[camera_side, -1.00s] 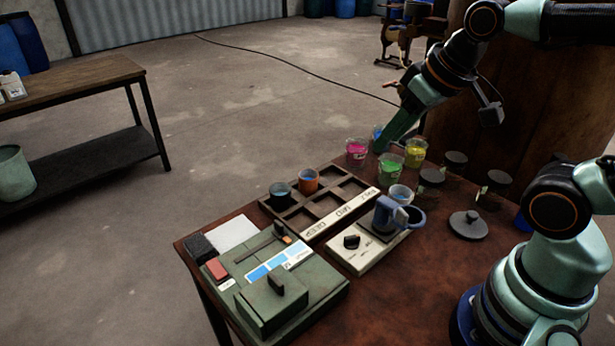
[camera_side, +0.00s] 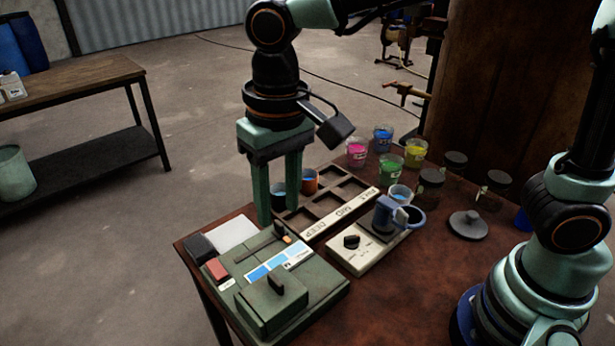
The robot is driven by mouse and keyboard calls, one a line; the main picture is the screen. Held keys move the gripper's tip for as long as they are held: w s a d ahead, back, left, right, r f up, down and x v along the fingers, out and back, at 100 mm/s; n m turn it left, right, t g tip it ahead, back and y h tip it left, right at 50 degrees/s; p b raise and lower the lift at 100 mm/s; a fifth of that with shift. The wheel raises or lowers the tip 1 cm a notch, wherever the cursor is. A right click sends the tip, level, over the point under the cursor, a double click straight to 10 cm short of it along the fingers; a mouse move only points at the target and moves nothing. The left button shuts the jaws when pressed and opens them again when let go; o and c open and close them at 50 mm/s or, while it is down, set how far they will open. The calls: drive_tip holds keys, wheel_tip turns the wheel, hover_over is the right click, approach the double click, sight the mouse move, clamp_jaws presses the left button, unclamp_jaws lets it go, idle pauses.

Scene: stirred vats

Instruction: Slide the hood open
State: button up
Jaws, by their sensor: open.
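The hood (camera_side: 268,303) is a green box with a small dark upright handle (camera_side: 277,283) on top. It sits at the near end of a flat green device (camera_side: 318,285), beside a strip of blue swatches (camera_side: 268,266). My gripper (camera_side: 278,212) points down with its two green fingers apart and nothing between them. It is above the far edge of the device, behind the hood and apart from it. One finger partly hides the cups in the rack.
A dark rack (camera_side: 312,213) labelled along its front holds two cups. Several colour beakers and dark jars stand behind. A red block (camera_side: 216,268) lies left of the swatches.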

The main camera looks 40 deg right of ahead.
sight(275, 279)
drive_tip(key=f, duration=0.4)
drive_tip(key=a+f, duration=0.1)
drive_tip(key=f, duration=0.3)
drive_tip(key=a+f, duration=0.1)
drive_tip(key=f, duration=0.4)
drive_tip(key=shift+s+a, duration=0.1)
drive_tip(key=shift+s, duration=0.25)
clamp_jaws()
drive_tip(key=shift+r, duration=0.1)
idle(0.8)
